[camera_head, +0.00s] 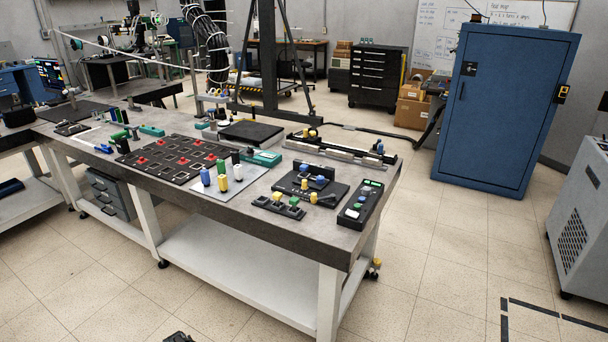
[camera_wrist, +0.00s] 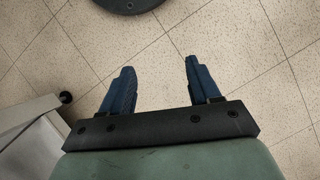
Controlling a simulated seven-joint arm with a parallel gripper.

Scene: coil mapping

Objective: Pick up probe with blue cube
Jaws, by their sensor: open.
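Small blue pieces (camera_head: 319,180) show on a black tray (camera_head: 336,198) near the right end of the workbench in the head view. They are too small to tell which is the cube of the probe. A black rack (camera_head: 268,204) beside that tray holds small pieces with yellow and green tops. A blue cylinder (camera_head: 205,177) stands on a pale mat with green, yellow and white ones. My gripper (camera_wrist: 159,65) shows in the wrist view with its two blue fingers wide apart and nothing between them. It is over bare floor, with no probe in that view.
The workbench (camera_head: 230,215) also carries a black grid with red pieces (camera_head: 172,157), a dark box with buttons (camera_head: 361,205) and a long rail (camera_head: 340,150) at the back. A blue cabinet (camera_head: 505,110) stands right. The floor in front is mostly clear.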

